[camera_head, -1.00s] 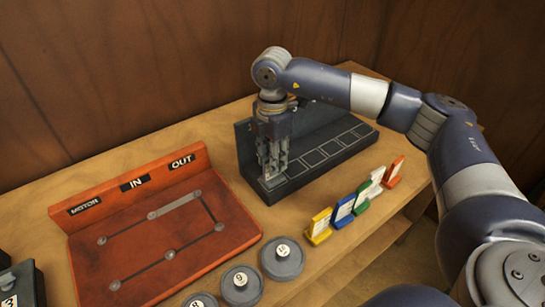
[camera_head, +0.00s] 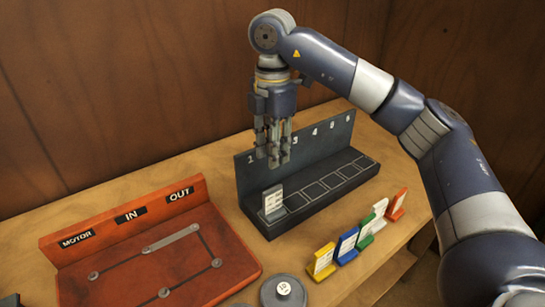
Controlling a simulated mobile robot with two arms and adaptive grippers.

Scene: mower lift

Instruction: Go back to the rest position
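My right gripper (camera_head: 276,157) points down above the left end of a dark rack (camera_head: 330,194). Its fingers look slightly apart and hold nothing. A small light grey card (camera_head: 273,200) stands upright in the rack's first slot, below the fingertips and apart from them. The other marked slots of the rack look empty. My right arm reaches in from the right side. My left gripper is not in view.
A red board (camera_head: 160,255) marked MOTOR, IN and OUT lies at the left. A round grey weight (camera_head: 283,291) is at the bottom. Yellow (camera_head: 321,262), blue (camera_head: 347,245), green and white (camera_head: 373,223), and orange (camera_head: 396,205) card holders stand near the table's right edge. A wooden wall is behind.

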